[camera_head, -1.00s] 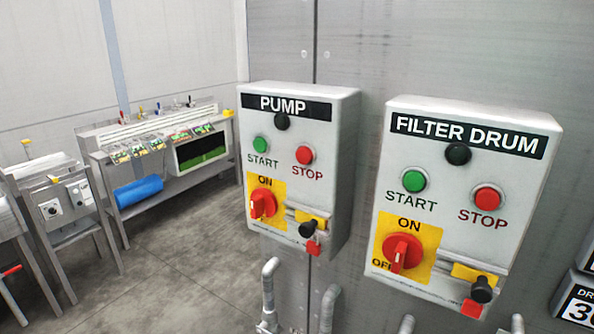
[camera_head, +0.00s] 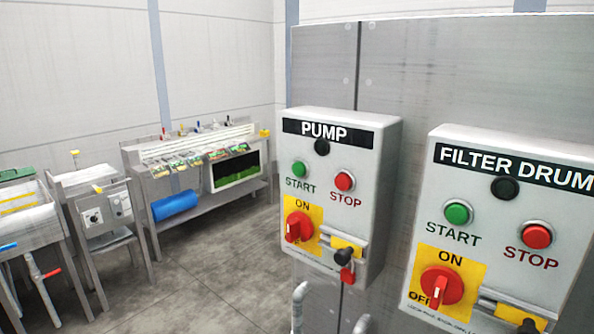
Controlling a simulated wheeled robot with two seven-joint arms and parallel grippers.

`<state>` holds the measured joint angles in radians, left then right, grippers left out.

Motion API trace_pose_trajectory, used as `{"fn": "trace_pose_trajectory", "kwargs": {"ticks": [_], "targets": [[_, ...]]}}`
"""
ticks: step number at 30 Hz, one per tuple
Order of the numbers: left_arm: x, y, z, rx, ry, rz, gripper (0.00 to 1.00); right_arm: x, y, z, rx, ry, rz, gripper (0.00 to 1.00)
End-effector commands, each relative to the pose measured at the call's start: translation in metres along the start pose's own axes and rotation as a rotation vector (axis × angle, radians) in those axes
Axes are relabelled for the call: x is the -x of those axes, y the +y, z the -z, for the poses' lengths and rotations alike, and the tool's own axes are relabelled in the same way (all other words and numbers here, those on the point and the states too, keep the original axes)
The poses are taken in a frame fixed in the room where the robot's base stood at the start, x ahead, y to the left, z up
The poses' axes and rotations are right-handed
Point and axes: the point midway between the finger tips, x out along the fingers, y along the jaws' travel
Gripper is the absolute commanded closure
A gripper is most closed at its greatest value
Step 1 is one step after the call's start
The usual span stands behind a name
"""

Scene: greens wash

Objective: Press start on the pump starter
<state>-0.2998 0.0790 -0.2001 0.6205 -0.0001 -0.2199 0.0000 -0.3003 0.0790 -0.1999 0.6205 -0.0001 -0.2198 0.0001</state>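The pump starter (camera_head: 387,165) is a light grey box labelled PUMP on a grey metal panel, right of the middle in the head view. Its green START button (camera_head: 299,169) is at the upper left of its face, with a red STOP button (camera_head: 345,181) beside it. Below START is a red rotary switch (camera_head: 298,227) on a yellow ON plate. A yellow piece with a black knob (camera_head: 344,256) and a red tag sit at the lower right. A dark round lamp or knob (camera_head: 322,147) is under the label. Neither of my grippers is in view.
A similar FILTER DRUM box (camera_head: 481,204) with its own START (camera_head: 458,213) and STOP (camera_head: 537,235) is to the right. Pipes (camera_head: 299,305) rise below the boxes. Steel benches (camera_head: 200,196) stand at the left. The floor (camera_head: 215,290) between is clear.

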Motion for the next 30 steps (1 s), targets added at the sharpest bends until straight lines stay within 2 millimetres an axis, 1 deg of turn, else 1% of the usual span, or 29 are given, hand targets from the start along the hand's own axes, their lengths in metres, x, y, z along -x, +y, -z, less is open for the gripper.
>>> {"fn": "trace_pose_trajectory", "kwargs": {"ticks": [4,5,9,11,30], "targets": [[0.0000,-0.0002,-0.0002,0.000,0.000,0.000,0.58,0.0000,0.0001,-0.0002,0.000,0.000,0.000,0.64],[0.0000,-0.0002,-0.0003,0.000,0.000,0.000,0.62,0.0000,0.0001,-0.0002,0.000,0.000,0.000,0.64],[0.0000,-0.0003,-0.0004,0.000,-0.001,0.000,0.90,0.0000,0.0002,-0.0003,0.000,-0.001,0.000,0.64],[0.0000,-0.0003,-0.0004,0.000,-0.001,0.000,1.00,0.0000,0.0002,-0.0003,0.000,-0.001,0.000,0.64],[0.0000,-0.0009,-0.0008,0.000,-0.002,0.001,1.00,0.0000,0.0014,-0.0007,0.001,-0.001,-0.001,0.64]]}}
